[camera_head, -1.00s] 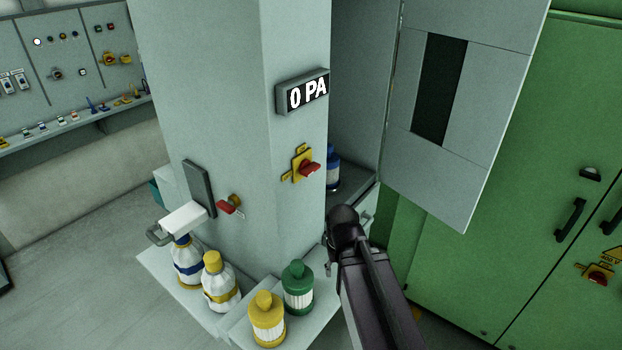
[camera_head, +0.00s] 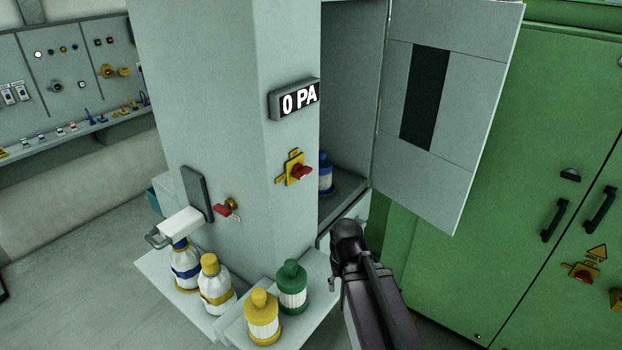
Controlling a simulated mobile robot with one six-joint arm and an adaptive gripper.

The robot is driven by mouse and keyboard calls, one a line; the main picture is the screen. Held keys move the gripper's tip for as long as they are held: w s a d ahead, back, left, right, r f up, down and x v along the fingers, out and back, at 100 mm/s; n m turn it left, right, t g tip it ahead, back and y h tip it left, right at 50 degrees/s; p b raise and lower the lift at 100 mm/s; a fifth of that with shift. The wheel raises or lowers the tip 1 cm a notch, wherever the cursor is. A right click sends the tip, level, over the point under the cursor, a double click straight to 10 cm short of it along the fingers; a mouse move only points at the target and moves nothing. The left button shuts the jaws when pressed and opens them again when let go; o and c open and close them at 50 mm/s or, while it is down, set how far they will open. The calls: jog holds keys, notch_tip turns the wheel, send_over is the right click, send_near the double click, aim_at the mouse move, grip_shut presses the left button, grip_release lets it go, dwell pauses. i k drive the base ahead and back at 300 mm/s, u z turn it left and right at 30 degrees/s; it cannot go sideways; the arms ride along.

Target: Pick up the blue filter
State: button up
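The blue filter (camera_head: 325,172), a blue and white bottle-like cartridge, stands inside the open grey cabinet. Its left side is hidden by the cabinet's front corner. A white bottle with a blue band (camera_head: 185,268) stands on the low ledge at left, under a white block. My dark arm rises from the bottom middle, its upper joint below the cabinet opening and apart from the filter in the picture. My gripper's fingers do not show.
The cabinet door (camera_head: 445,110) hangs open at right, before green cabinets (camera_head: 540,130). A yellow cartridge (camera_head: 262,318), a green cartridge (camera_head: 292,288) and a yellow-banded bottle (camera_head: 216,285) stand on the low ledges. A red-handled switch (camera_head: 298,172) juts from the column.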

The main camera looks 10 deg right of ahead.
aim_at(325, 165)
jog(key=z, duration=0.1)
jog(key=i, duration=0.95)
jog(key=u, duration=0.15)
jog(key=k, duration=0.95)
jog(key=z, duration=0.15)
jog(key=i, duration=0.85)
